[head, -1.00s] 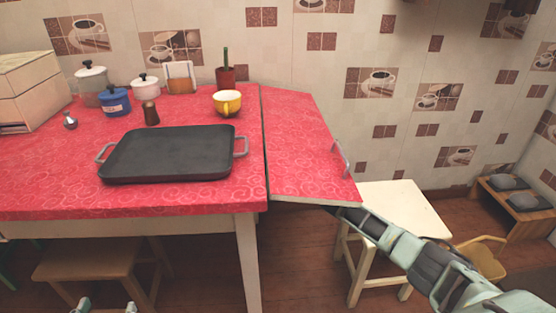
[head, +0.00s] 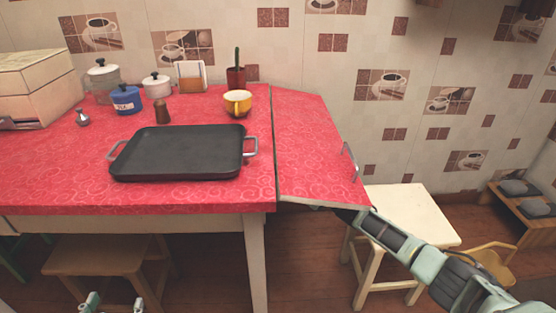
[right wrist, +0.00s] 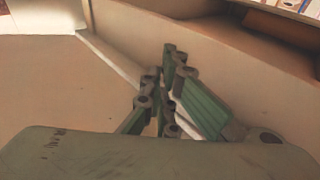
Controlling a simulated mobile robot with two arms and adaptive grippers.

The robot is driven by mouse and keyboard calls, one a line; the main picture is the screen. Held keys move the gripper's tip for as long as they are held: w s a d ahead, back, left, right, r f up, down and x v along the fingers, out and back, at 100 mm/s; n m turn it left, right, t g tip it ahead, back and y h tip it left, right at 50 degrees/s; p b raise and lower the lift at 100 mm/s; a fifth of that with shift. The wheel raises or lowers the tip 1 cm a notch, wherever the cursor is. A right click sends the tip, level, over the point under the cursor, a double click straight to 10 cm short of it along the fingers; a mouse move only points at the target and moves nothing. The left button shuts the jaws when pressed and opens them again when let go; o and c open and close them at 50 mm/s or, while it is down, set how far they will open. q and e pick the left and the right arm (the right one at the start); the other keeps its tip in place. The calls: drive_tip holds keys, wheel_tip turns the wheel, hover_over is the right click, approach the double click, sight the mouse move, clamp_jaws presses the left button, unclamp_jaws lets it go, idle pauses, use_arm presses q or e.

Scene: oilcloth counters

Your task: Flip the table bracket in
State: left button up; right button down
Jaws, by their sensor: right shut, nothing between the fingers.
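The red-topped table (head: 60,190) has a hinged side leaf (head: 305,150) on its right, raised about level with the top, with a metal handle (head: 350,162) on its outer edge. My right gripper (right wrist: 165,95) is shut and empty beneath the leaf; in the head view the leaf hides its fingers. The right wrist view shows pale wooden surfaces under the table and a thin pale strip (right wrist: 108,60) running behind the fingers. I cannot tell for certain whether this strip is the bracket. My left gripper (head: 114,304) shows two separated fingertips at the bottom edge, open and empty.
A black griddle tray (head: 180,152) lies on the table. A yellow cup (head: 238,103), cactus pot (head: 236,77) and several jars stand behind it. A white stool (head: 405,215) is beside my right arm; a wooden stool (head: 105,257) is under the table. The leaf's top is clear.

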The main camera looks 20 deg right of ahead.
drive_tip(key=v, duration=0.5)
drive_tip(key=shift+w+d+r, duration=0.1)
drive_tip(key=shift+d+r, duration=0.05)
drive_tip(key=shift+d, duration=0.05)
idle(0.4)
